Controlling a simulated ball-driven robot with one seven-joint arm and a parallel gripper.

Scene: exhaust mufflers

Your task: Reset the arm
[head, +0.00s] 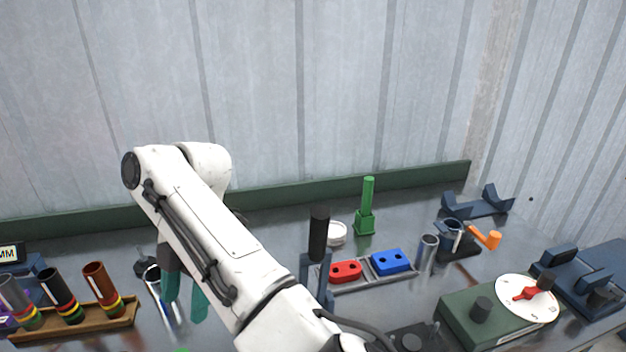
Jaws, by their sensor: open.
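My white arm crosses the middle of the head view, from the bottom up to an elbow at the upper left, and its end hangs down behind the forearm. My gripper (185,294) points down over the left part of the bench, with two teal fingers spread apart. I see nothing held between them. A shiny metal tube (157,288) stands close to the left finger; I cannot tell whether they touch. My forearm hides part of the gripper and the bench behind it.
A wooden rack (105,325) with several banded tubes is at left. A tray (350,287) holds red (346,271) and blue (391,262) blocks. A green upright tool (366,210) stands behind. A green box with a white dial (528,298) is at right. A wall closes off the back.

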